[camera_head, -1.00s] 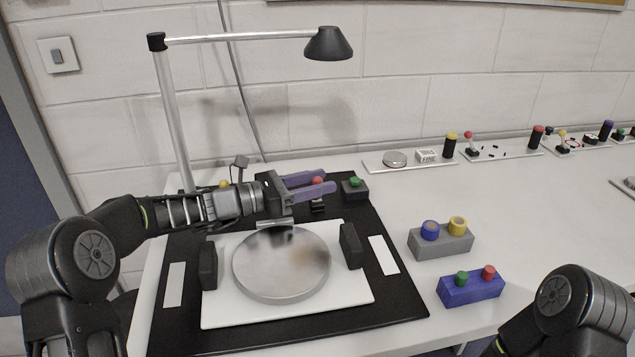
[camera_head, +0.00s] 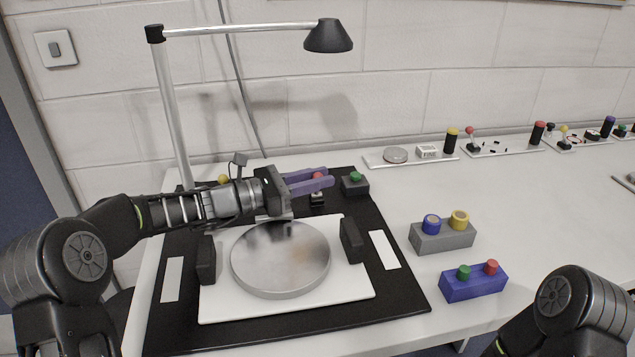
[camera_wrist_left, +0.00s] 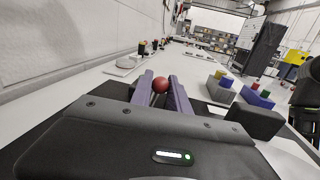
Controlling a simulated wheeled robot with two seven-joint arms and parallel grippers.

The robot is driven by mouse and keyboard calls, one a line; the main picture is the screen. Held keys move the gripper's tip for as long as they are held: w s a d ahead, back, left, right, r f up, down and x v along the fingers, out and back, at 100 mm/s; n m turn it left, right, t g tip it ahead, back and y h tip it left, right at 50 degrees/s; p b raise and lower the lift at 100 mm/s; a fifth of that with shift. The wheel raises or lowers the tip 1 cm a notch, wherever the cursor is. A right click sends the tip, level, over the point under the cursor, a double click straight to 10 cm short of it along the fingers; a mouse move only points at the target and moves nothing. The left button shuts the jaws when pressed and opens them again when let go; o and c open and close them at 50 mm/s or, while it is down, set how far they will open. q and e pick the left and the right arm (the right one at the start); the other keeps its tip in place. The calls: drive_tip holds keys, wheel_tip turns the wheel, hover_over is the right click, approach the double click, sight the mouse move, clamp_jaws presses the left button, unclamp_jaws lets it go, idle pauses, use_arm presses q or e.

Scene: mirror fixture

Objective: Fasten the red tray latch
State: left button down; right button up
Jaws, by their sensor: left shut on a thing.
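The red latch knob (camera_head: 317,176) sits on a small dark and silver base at the back of the black mat, behind the white tray (camera_head: 215,302). My left gripper (camera_head: 318,178) reaches in from the left with its purple fingers on both sides of the knob, shut on it. In the left wrist view the red knob (camera_wrist_left: 160,85) shows as a ball between the two fingertips. The base below it is mostly hidden there. My right gripper is out of view.
A round mirror disc (camera_head: 281,257) lies on the tray between two black blocks. A green button box (camera_head: 355,184) stands just right of the knob. Grey (camera_head: 441,236) and blue (camera_head: 473,284) button boxes stand at right. A lamp (camera_head: 328,36) hangs above.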

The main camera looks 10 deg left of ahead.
use_arm(q)
drive_tip(key=c, duration=1.3)
unclamp_jaws()
drive_tip(key=shift+o, duration=0.2)
drive_tip(key=shift+p+v, duration=0.35)
drive_tip(key=shift+v, duration=3.6)
